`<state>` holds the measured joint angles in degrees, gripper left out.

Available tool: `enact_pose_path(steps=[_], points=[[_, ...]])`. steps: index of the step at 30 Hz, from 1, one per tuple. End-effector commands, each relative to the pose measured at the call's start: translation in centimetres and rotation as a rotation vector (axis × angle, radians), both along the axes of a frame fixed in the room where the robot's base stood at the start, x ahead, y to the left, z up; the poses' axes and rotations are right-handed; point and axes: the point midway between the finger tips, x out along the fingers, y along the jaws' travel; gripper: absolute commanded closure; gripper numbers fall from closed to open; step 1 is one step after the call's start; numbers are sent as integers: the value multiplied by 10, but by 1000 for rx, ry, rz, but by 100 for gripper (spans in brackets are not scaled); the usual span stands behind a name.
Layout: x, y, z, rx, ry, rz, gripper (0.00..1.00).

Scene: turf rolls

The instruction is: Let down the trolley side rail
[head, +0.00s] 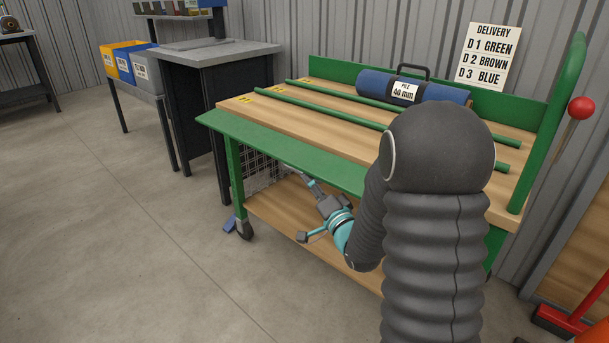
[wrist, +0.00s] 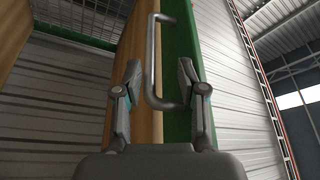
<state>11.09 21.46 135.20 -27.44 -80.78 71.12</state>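The trolley (head: 325,119) has a wooden deck and green metal parts. A long green side rail (head: 275,147) runs along its near edge; I cannot tell its exact tilt. A bare metal bar handle (wrist: 154,60) shows in the wrist view, against the rail's green face (wrist: 181,45). My gripper (head: 300,177) is low at the trolley's near side, beneath the rail's lower edge. In the wrist view my gripper (wrist: 159,70) is open, one finger on each side of the handle's near end. I cannot tell whether either finger touches it.
A blue turf roll (head: 365,82) with a black carrier and green bars (head: 340,108) lie on the deck. A lower wooden shelf (head: 290,215) and a caster (head: 244,230) are below. A grey bench (head: 215,55) stands behind left. The floor at left is clear.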

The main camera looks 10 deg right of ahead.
Motion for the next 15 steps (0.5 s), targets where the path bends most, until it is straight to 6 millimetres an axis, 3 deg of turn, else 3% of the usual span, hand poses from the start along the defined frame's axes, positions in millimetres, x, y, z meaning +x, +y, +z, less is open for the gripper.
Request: enact_pose_path(steps=[6,15], points=[[-39,-12,-8,1,0,-2,61],[-62,-19,-13,0,-1,0,61]])
